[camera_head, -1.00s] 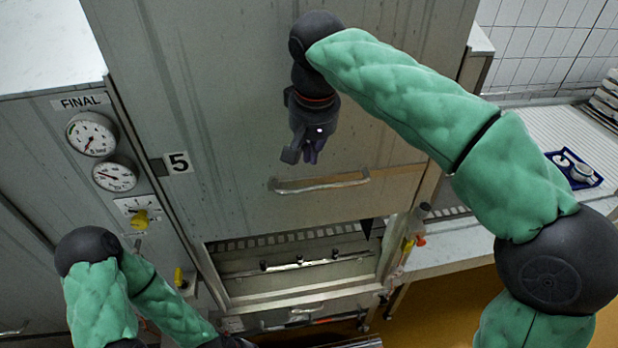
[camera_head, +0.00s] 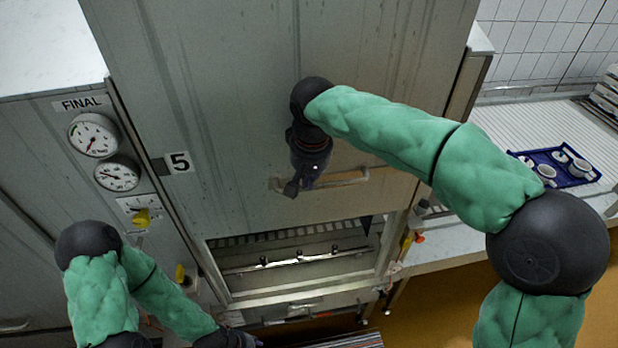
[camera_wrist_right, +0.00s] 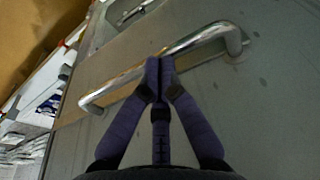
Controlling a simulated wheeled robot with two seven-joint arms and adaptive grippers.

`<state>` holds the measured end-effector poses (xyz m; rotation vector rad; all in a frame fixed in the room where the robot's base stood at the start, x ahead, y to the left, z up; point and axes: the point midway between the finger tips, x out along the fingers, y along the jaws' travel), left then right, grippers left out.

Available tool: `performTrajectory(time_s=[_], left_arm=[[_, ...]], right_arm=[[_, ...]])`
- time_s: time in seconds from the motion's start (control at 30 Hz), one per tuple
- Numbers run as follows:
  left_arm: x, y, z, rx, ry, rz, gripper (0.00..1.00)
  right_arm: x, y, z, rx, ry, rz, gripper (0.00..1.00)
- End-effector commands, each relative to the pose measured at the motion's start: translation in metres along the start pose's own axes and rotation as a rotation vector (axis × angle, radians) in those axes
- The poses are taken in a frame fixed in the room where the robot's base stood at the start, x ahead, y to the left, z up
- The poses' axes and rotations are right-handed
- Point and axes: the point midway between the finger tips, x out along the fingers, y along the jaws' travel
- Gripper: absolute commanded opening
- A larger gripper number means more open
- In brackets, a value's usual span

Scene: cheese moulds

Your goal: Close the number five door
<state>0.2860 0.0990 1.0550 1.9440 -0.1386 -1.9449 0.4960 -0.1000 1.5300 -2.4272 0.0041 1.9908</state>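The number five door is a large grey metal panel (camera_head: 240,120) beside a "5" label (camera_head: 179,162). Its lower edge stands above an opening (camera_head: 300,258) that shows a rail inside. A shiny bar handle (camera_head: 345,178) is near the door's bottom; it also crosses the right wrist view (camera_wrist_right: 205,38). My right gripper (camera_head: 298,188) is at the left part of the handle. In the right wrist view its fingertips (camera_wrist_right: 160,72) are together and overlap the bar; I cannot tell whether they touch it. My left gripper (camera_head: 235,340) is low at the left, mostly cut off, away from the door.
A panel with gauges (camera_head: 93,135) and a yellow knob (camera_head: 143,216) is left of the door. A blue tray with cups (camera_head: 590,180) lies on the ribbed counter at right. Bottles (camera_head: 420,210) stand right of the opening.

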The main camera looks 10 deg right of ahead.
Motion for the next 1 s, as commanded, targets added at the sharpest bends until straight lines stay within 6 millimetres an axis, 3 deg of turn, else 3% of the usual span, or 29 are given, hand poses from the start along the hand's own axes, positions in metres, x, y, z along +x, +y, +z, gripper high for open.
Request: performTrajectory(time_s=[0.17,0.37,1.0], left_arm=[[0.002,-0.001,0.000,0.000,0.000,0.000,0.40],[0.018,-0.006,-0.001,0.000,0.000,0.000,0.40],[0.125,-0.045,-0.005,0.000,0.000,0.000,0.40]], right_arm=[[0.003,0.000,0.001,0.000,0.000,0.000,0.00],[0.026,0.000,0.006,0.000,-0.003,0.001,0.00],[0.194,0.000,0.040,-0.002,-0.010,0.003,0.00]])
